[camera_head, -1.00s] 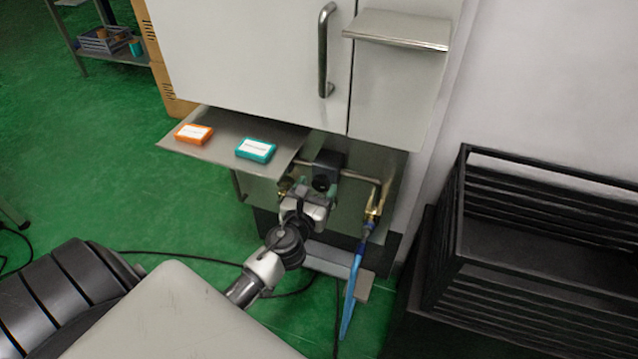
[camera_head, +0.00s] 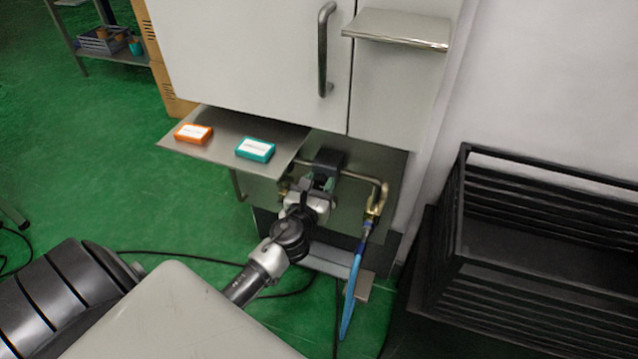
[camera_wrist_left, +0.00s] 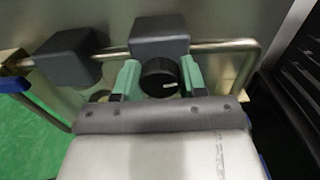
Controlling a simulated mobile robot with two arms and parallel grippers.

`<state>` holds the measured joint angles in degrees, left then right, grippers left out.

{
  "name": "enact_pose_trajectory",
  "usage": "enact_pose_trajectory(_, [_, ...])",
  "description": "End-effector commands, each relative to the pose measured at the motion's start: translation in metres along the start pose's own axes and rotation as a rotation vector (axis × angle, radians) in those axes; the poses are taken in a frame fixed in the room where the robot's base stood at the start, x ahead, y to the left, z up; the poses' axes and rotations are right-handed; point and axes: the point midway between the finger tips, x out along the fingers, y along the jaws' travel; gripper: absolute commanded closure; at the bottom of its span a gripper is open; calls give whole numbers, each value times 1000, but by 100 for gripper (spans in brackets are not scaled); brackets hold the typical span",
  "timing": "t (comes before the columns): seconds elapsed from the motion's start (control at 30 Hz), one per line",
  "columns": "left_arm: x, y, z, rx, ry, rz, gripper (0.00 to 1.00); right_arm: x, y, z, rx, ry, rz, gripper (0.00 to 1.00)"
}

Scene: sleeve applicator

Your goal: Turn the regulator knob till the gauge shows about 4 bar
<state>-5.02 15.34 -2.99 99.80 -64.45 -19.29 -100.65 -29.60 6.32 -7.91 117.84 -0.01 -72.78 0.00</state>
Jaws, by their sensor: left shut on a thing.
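The regulator is a dark box (camera_head: 328,158) on a metal pipe under the cabinet; it also shows in the left wrist view (camera_wrist_left: 160,36). Its round black knob (camera_wrist_left: 159,77) has a white pointer mark, pointing to the right in the wrist view. My left gripper (camera_head: 319,184) is at the regulator. In the wrist view its green fingertips (camera_wrist_left: 159,79) stand on both sides of the knob, shut on it. In the head view the gripper hides the knob. I cannot make out a gauge face or a reading. My right gripper is not in view.
A metal shelf (camera_head: 215,158) with an orange box (camera_head: 193,134) and a teal box (camera_head: 256,149) juts out above left of the gripper. A brass valve (camera_head: 376,205) with a blue hose (camera_head: 352,285) is to the right. A black slatted crate (camera_head: 545,215) stands further right.

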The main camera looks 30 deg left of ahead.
Motion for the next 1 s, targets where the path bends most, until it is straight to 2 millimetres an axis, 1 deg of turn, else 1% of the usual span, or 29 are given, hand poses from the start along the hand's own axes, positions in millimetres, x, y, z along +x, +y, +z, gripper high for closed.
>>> enact_pose_trajectory(0.17, [0, 0, 0, -52, 0, 0, 82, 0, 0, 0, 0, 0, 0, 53])
enact_pose_trajectory(0.37, [0, 1, 0, -177, 0, 1, 82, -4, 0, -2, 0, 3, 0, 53])
enact_pose_trajectory(0.8, [0, 2, -1, -589, 0, 0, 82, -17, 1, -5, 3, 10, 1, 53])
enact_pose_trajectory(1.0, [0, 2, -2, -779, 1, 1, 82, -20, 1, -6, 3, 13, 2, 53])
